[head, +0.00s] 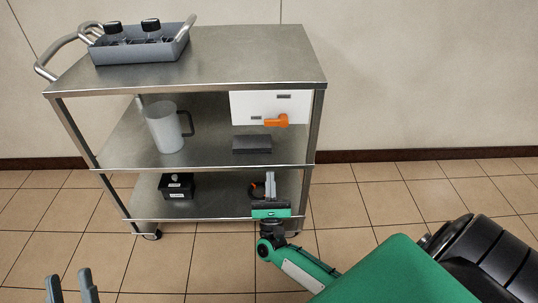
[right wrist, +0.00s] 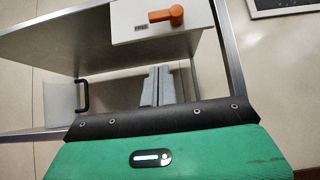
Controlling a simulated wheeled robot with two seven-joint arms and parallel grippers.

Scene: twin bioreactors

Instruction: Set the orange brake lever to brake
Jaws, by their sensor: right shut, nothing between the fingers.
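The orange brake lever (head: 277,121) sits on the white panel (head: 299,106) below the cart's top shelf, at its right side. Its handle points left, towards a small dark label (head: 256,118); another label (head: 284,96) is above it. In the right wrist view the lever (right wrist: 165,15) is at the top, its handle also pointing left towards a label too small to read surely. My right gripper (head: 270,176) is shut and empty, below and apart from the lever; its fingers (right wrist: 157,72) lie side by side. My left gripper (head: 71,272) is open and empty at the bottom left.
The steel cart (head: 230,62) has three shelves and upright posts. A grey bottle tray (head: 140,49) is on top. A white jug (head: 164,128) and a dark flat box (head: 252,144) are on the middle shelf. A black box (head: 177,186) is on the bottom shelf.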

